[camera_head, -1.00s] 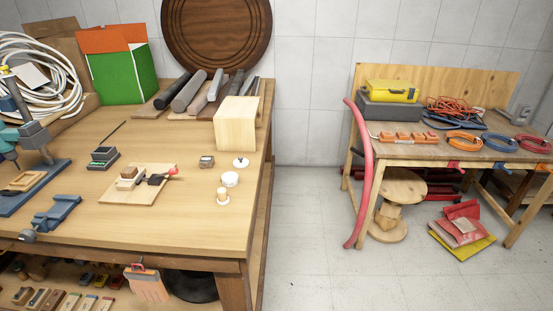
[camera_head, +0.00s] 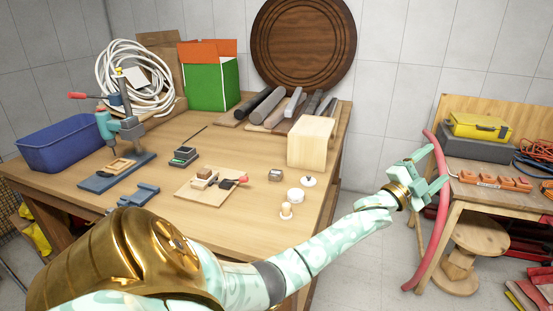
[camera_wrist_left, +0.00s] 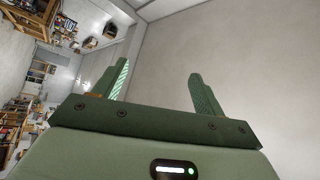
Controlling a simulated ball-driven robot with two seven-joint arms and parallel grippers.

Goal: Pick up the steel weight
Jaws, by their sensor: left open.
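A small grey metallic block (camera_head: 275,175) sits on the wooden workbench (camera_head: 240,150), toward its right side. It looks like the steel weight, but it is too small to be sure. My left gripper (camera_head: 436,168) is open and empty, raised to the right of the bench, well apart from the block. In the left wrist view the two fingers of the left gripper (camera_wrist_left: 158,88) are spread with nothing between them. My right gripper is not in view.
Close to the block are a white round container (camera_head: 295,195), a small knobbed disc (camera_head: 308,181) and a pale wooden cube (camera_head: 311,143). A board with tools (camera_head: 212,187) lies left of it. A red hose (camera_head: 437,215) hangs at the right bench.

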